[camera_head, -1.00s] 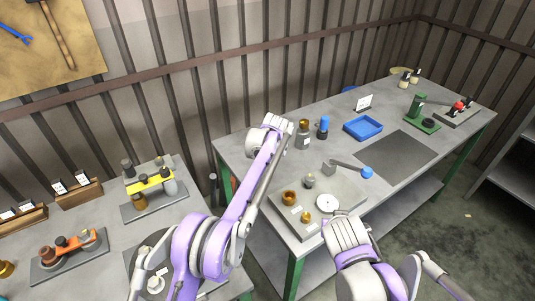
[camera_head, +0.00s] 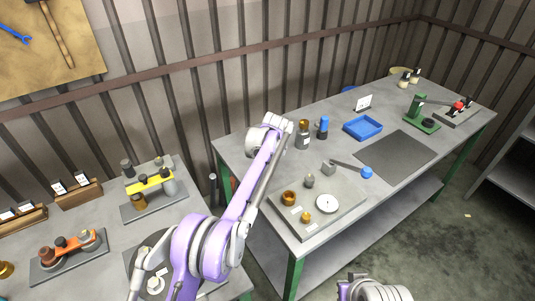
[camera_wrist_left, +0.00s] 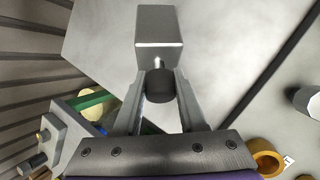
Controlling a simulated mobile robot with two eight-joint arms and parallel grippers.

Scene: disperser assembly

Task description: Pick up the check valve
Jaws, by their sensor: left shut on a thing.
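In the left wrist view my left gripper (camera_wrist_left: 160,100) is shut on a short dark cylindrical part (camera_wrist_left: 160,84). I cannot tell for sure whether this is the check valve. A thin bright pin runs from it toward a grey block (camera_wrist_left: 158,32) just beyond the fingertips; whether they are joined is unclear. In the head view my left arm is folded, and its gripper cannot be made out. A small grey fitting (camera_head: 309,181) stands on the plate (camera_head: 335,220) on the right bench. My right gripper is out of view; only part of that arm shows at the bottom edge.
Near the fitting are brass parts (camera_head: 289,198), a white disc (camera_head: 326,203) and a blue-knobbed lever (camera_head: 367,172). Behind stand a bottle (camera_head: 303,136), a blue-topped part (camera_head: 323,128) and a blue tray (camera_head: 362,127). A dark mat (camera_head: 395,155) is bare. A yellow-barred stand (camera_head: 150,184) is on the left bench.

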